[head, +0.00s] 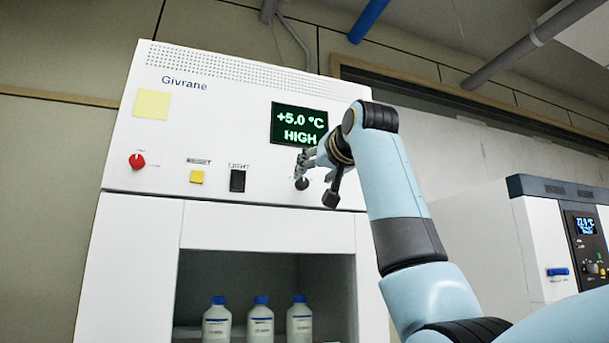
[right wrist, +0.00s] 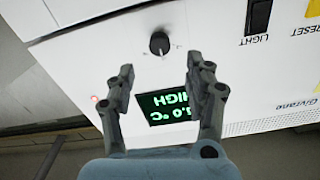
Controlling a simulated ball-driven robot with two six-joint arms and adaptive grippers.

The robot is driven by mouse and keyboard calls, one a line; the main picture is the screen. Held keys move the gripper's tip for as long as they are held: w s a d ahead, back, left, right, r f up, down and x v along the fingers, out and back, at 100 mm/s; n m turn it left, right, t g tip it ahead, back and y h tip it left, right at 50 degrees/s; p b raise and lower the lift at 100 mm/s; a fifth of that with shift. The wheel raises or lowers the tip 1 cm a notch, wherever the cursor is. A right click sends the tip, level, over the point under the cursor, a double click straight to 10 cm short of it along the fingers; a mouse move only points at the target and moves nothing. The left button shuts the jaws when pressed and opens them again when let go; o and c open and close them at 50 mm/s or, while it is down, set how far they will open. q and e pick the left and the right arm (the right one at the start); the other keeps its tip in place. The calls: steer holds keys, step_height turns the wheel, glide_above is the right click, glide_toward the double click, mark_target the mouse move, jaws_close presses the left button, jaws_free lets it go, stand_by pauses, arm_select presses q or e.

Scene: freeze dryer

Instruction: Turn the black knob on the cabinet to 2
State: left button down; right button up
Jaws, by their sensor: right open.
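The black knob (head: 302,184) is on the white front panel of the cabinet (head: 230,130), below the green display and right of the LIGHT switch. In the right wrist view the round black knob (right wrist: 159,43) shows a pale pointer line; I cannot read its scale. My right gripper (head: 306,162) is just in front of the panel near the knob. In the right wrist view the right gripper (right wrist: 160,76) is open and empty. Its fingers point toward the knob, which lies beyond and between the fingertips. My left gripper is not in view.
The display (head: 300,125) reads +5.0 °C HIGH. A red knob (head: 137,161), a yellow RESET button (head: 197,177) and a black LIGHT switch (head: 238,181) share the panel. Several bottles, including a white one (head: 260,325), stand in the chamber below. Another device (head: 570,240) stands right.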

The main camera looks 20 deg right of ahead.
mark_target(304, 182)
steer(key=w+p, duration=0.2)
steer(key=w, duration=0.4)
steer(key=shift+w+r+p, duration=0.15)
steer(key=shift+w+p, duration=0.05)
steer(key=shift+p, duration=0.2)
steer(key=shift+w+a, duration=0.1)
steer(key=shift+w, duration=0.6)
steer(key=shift+f, duration=0.2)
jaws_close()
